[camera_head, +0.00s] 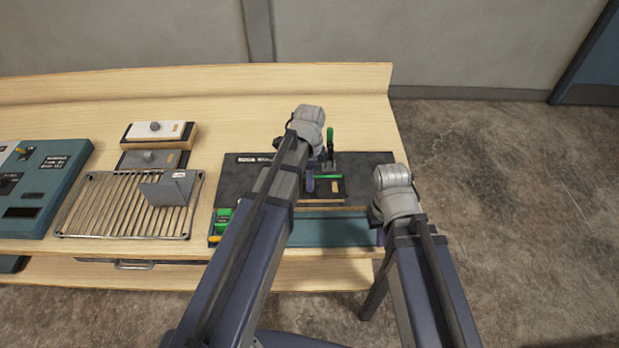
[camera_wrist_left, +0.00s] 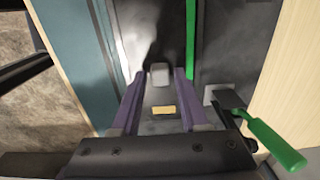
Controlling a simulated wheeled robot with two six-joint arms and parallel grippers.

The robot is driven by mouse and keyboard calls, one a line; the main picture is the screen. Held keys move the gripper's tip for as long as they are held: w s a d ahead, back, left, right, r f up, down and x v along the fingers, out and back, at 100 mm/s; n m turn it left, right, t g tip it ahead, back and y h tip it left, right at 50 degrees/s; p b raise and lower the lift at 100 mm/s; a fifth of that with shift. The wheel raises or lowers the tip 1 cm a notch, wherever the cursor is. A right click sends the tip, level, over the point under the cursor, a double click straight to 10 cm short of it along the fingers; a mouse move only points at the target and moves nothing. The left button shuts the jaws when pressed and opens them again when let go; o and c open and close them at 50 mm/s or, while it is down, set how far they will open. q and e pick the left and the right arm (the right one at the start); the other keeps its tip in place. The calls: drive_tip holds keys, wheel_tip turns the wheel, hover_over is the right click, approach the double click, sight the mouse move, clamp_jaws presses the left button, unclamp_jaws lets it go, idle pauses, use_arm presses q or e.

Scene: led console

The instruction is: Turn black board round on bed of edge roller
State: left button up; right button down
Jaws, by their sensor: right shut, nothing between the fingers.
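The black board (camera_head: 321,187) lies flat on the dark bed of the edge roller (camera_head: 237,180), partly hidden by my left arm. In the left wrist view the black board (camera_wrist_left: 160,127) shows a tan label and a grey knob (camera_wrist_left: 159,75). My left gripper (camera_head: 309,182) is over the board. In its wrist view my left gripper (camera_wrist_left: 160,76) is open, with a purple finger on either side of the knob and a small gap at each side. My right gripper (camera_head: 379,236) is shut and empty at the roller's front right; its tips are mostly hidden by the arm.
To the left are a wire rack (camera_head: 100,205) with a grey bracket (camera_head: 170,188), a white board (camera_head: 145,132), a grey board (camera_head: 140,160) and a teal console (camera_head: 50,190).

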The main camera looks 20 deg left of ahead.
use_arm(q)
drive_tip(key=shift+o, duration=1.3)
drive_tip(key=shift+r, duration=0.1)
wheel_tip(320, 180, up, 8)
drive_tip(key=p, duration=0.8)
drive_tip(key=shift+f, duration=0.2)
